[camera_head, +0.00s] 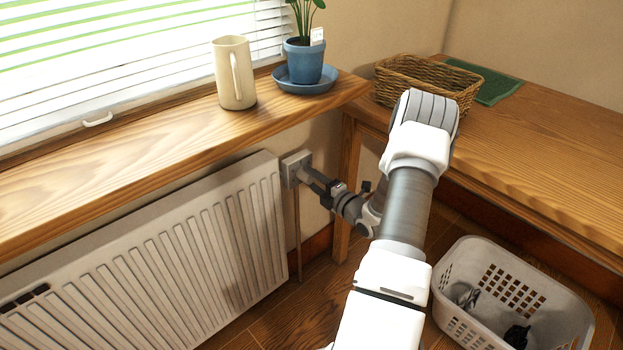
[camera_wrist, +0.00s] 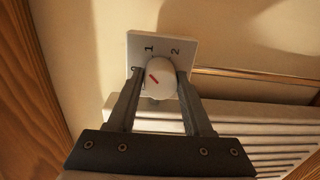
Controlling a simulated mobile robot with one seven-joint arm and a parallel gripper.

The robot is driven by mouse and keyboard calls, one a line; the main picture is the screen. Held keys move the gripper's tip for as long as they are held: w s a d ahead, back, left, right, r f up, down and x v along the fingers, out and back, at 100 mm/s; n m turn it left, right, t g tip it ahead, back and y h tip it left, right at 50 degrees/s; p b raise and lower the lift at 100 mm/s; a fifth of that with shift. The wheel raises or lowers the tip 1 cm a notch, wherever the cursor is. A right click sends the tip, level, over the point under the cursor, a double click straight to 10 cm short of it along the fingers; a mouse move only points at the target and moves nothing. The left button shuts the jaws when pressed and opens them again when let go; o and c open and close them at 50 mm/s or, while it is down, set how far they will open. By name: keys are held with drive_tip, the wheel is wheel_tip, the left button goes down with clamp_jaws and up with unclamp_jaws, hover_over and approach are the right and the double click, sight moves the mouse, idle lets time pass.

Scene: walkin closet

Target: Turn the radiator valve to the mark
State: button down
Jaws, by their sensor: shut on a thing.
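The radiator valve knob (camera_wrist: 164,84) is round and white with a red line on its face. It sits in front of a pale square plate (camera_wrist: 180,40) marked with numbers; 1 and 2 are clear, and another at the left is partly hidden by a finger. The red line slants to the upper left, between that left number and the 1. My gripper (camera_wrist: 160,74) is shut on the knob, one finger on each side. In the head view, my gripper (camera_head: 314,180) reaches the plate (camera_head: 293,164) beside the radiator's top right corner, hiding most of the knob.
The ribbed white radiator (camera_head: 150,265) stands under a wooden sill (camera_head: 150,145) with a cream mug (camera_head: 232,75) and a potted plant (camera_head: 304,62). A wooden bench (camera_head: 540,140) holds a wicker basket (camera_head: 420,80). A plastic laundry basket (camera_head: 470,255) stands on the floor, right.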

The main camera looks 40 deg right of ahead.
drive_tip(key=m, duration=0.4)
drive_tip(key=m+y, duration=0.1)
drive_tip(key=m, duration=0.4)
drive_tip(key=shift+m, duration=0.3)
drive_tip(key=m+p, duration=0.1)
drive_tip(key=m, duration=0.3)
drive_tip(key=m+p, duration=0.1)
drive_tip(key=m, duration=0.4)
drive_tip(key=shift+m+y+p, duration=0.3)
drive_tip(key=m+p, duration=0.1)
drive_tip(key=m, duration=0.3)
drive_tip(key=shift+f, duration=0.1)
drive_tip(key=m, duration=0.5)
drive_tip(key=shift+a+m+p, duration=0.1)
drive_tip(key=shift+m+p, duration=0.3)
drive_tip(key=m, duration=0.4)
drive_tip(key=shift+m+t, duration=0.3)
drive_tip(key=shift+m+p, duration=0.45)
drive_tip(key=shift+m, duration=1.85)
